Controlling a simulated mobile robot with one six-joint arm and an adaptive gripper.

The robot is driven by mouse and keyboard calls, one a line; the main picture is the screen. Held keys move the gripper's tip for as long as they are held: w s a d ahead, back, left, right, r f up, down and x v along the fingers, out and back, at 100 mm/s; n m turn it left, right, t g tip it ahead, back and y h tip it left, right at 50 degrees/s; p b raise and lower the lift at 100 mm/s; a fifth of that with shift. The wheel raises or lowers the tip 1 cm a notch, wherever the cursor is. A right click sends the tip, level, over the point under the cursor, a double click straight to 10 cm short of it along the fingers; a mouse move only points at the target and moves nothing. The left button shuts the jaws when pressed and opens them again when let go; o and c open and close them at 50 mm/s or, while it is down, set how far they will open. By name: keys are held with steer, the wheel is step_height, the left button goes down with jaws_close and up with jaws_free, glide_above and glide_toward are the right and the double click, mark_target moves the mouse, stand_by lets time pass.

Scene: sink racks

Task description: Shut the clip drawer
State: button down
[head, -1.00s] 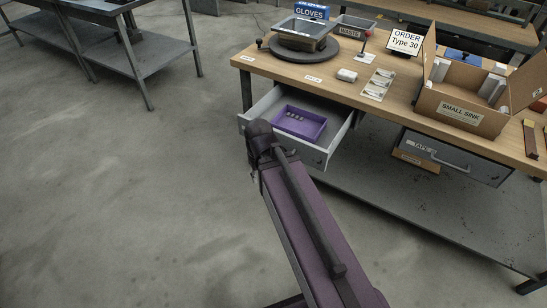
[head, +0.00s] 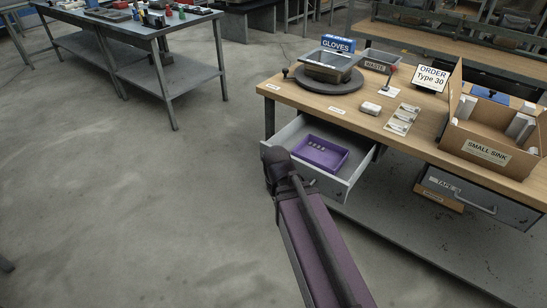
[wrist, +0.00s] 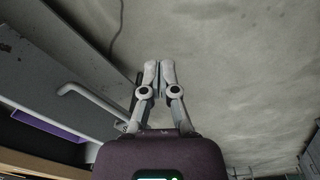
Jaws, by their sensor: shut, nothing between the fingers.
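The clip drawer (head: 332,187) hangs pulled out under the left part of the wooden bench in the head view. A purple tray (head: 319,152) with small pieces in it sits inside. My arm's end covers the left part of the drawer front, and my gripper is hidden there. In the wrist view, my gripper (wrist: 159,68) has its fingers together and empty. The grey drawer front (wrist: 50,80) with its pale bar handle (wrist: 92,104) is to the left of the fingers. The purple tray (wrist: 45,127) shows beyond it. I cannot tell whether the fingers touch the front.
The bench top (head: 345,107) carries a turntable (head: 328,85), a waste bin and a cardboard box (head: 490,150). A closed tape drawer (head: 480,198) is at the right, above a lower shelf (head: 400,225). The floor at left is open up to a grey table (head: 165,60).

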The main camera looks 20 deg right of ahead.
steer(key=w+a+r+n+t+h, duration=0.2)
steer(key=w+a+n+h, duration=0.1)
steer(key=w+n, duration=0.7)
steer(key=w+a+r+n+t+h, duration=0.3)
steer(key=w+n, duration=0.7)
steer(key=n, duration=0.4)
steer(key=shift+w+a, duration=0.35)
steer(key=shift+a, duration=0.45)
steer(key=shift+f+b, duration=0.15)
steer(key=shift+b, duration=0.2)
steer(key=b, duration=0.7)
glide_toward(263, 150)
steer(key=shift+w+d+f, duration=0.2)
steer(key=shift+d+f, duration=0.55)
steer(key=shift+f, duration=0.15)
steer(key=shift+w+d+f, duration=0.2)
steer(key=shift+d+f, duration=0.55)
steer(key=shift+f, duration=0.15)
steer(key=shift+w+d+f, duration=0.15)
steer(key=shift+d+f, duration=0.65)
steer(key=shift+f, duration=0.05)
steer(key=shift+w, duration=0.25)
